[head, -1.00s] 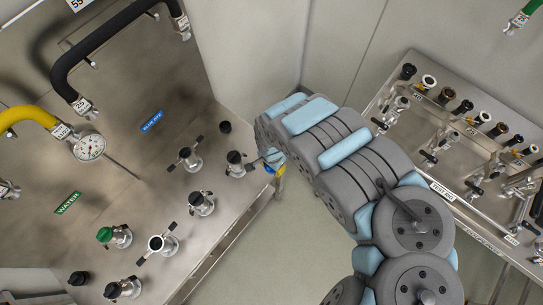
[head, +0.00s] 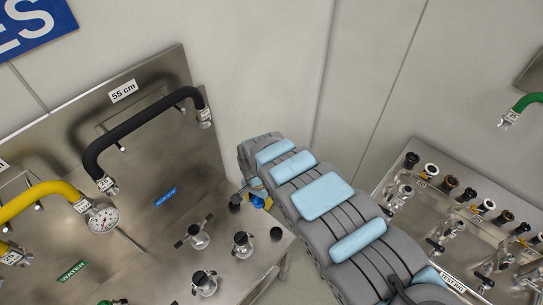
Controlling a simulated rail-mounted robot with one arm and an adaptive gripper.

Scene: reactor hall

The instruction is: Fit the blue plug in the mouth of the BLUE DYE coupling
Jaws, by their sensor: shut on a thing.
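My gripper (head: 255,192) is at the far right corner of the steel bench, beside a black cap (head: 236,204). It is shut on a small blue piece, the blue plug (head: 258,201), with a yellow part beside it; the fingers are small and partly hidden by my arm. A blue label (head: 166,197), too small to read surely, is on the bench panel. Black-topped couplings stand nearest to it: one coupling (head: 200,236) and another coupling (head: 243,243) to its right. The plug is apart from both. I cannot tell which of them is the BLUE DYE coupling.
A black hose (head: 145,125) and a yellow hose (head: 30,200) arch over the bench, with a gauge (head: 102,217) between. A third coupling (head: 205,283) stands nearer. A second steel bench (head: 455,225) with several fittings is at right. Walls close in behind my gripper.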

